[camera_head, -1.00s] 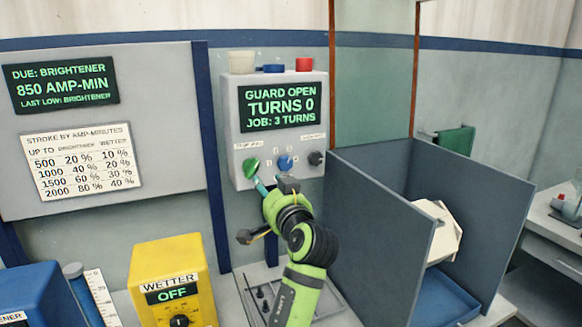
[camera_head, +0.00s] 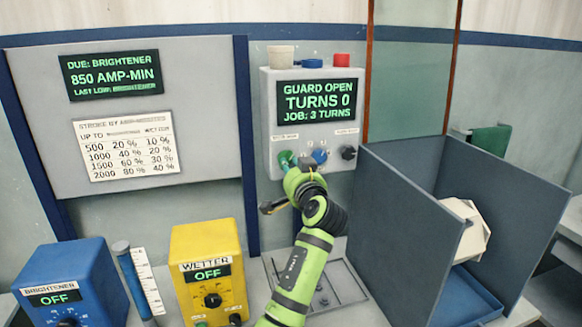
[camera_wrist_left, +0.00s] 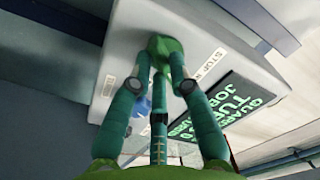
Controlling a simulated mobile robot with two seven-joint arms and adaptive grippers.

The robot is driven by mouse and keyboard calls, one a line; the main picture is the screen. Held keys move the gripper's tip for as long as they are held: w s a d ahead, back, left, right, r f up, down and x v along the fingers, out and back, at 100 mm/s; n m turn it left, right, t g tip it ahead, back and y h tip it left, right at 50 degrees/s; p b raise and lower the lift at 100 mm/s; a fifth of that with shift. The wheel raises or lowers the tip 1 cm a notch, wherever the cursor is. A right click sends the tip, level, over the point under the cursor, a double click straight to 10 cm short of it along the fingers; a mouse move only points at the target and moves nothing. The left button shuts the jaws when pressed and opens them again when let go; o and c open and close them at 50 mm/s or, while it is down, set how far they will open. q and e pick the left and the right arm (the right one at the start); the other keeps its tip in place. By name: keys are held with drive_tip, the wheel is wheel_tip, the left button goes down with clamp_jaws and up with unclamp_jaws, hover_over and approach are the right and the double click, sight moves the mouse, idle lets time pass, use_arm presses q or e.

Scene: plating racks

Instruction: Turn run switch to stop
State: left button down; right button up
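The run switch (camera_head: 286,159) is a green knob at the lower left of a grey control box (camera_head: 268,110), under a small label. In the left wrist view the green knob (camera_wrist_left: 165,46) sits beside a label that begins "STOP". In the head view my left wrist (camera_head: 303,183) hides most of the fingers. The box screen (camera_head: 318,101) reads GUARD OPEN, TURNS 0, JOB: 3 TURNS. My right gripper is not in view.
A blue knob (camera_head: 319,156) and a black knob (camera_head: 348,152) are close to the right of the switch. A grey-walled guard (camera_head: 400,230) stands right of my arm. A yellow wetter box (camera_head: 207,240) and a blue brightener box (camera_head: 75,275), both OFF, stand left.

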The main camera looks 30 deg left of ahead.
use_arm(q)
drive_tip(key=n+b, duration=0.5)
drive_tip(key=b, duration=0.1)
drive_tip(key=n+b, duration=0.6)
drive_tip(key=b, duration=0.1)
drive_tip(key=shift+w+d+r+b, duration=0.1)
drive_tip(key=shift+w+d+b, duration=0.05)
drive_tip(key=shift+b, duration=0.15)
drive_tip(key=shift+r+n+b, duration=0.2)
drive_tip(key=shift+n+b, duration=0.55)
drive_tip(key=shift+n, duration=0.65)
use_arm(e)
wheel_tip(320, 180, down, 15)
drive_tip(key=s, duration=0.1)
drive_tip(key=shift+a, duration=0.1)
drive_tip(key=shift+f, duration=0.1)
use_arm(q)
drive_tip(key=c, duration=1.1)
unclamp_jaws()
drive_tip(key=shift+c, duration=0.2)
